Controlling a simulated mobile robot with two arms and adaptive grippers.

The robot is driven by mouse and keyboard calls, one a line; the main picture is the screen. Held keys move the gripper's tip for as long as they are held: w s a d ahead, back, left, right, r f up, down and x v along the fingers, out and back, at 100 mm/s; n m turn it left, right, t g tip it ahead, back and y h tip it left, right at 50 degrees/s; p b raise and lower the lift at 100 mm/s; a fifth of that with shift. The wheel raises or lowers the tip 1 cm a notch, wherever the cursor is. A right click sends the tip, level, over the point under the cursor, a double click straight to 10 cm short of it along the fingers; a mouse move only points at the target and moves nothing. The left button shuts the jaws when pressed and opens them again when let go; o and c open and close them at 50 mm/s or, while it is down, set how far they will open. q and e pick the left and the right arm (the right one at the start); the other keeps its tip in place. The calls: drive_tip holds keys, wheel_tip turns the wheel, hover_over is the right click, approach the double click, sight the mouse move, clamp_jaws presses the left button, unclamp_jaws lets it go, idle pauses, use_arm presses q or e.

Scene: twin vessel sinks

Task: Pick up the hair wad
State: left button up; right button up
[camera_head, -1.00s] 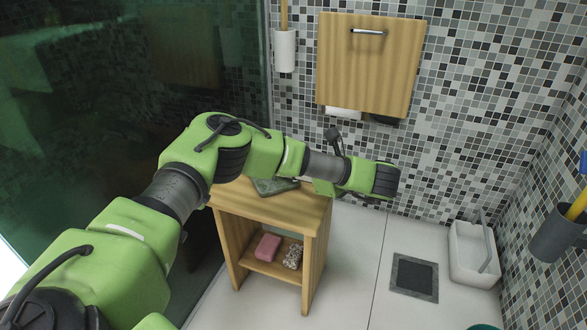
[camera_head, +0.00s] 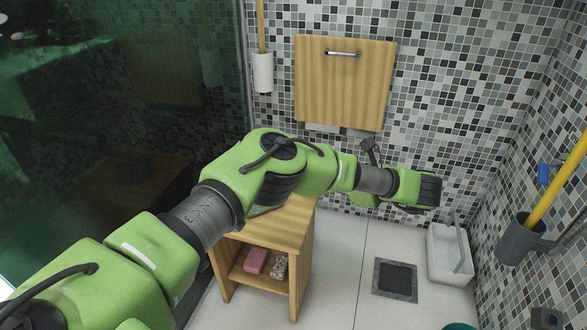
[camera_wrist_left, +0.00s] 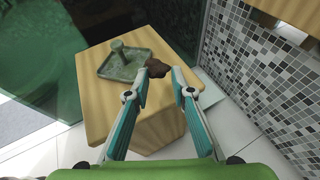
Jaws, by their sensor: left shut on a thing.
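The hair wad (camera_wrist_left: 156,66), a small dark brown clump, shows in the left wrist view between the fingertips of my left gripper (camera_wrist_left: 162,71). The teal fingers are shut on it, and it appears above the wooden stand (camera_wrist_left: 97,107). In the head view my left arm reaches across the stand (camera_head: 262,234) to the right, and its fingers and the wad are hidden behind the wrist. My right gripper is in neither current view.
A green dish (camera_wrist_left: 143,55) with an upright knob sits on the stand. A pink bar (camera_head: 255,261) and a speckled item (camera_head: 280,268) lie on its lower shelf. A wooden cabinet (camera_head: 342,85) hangs on the tiled wall. A floor drain (camera_head: 395,279) and white bin (camera_head: 440,262) are right.

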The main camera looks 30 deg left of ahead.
use_arm(q)
drive_tip(key=w+d, duration=0.1)
drive_tip(key=d, duration=0.6)
drive_tip(key=shift+w+d, duration=0.3)
drive_tip(key=shift+w, duration=0.1)
idle(0.6)
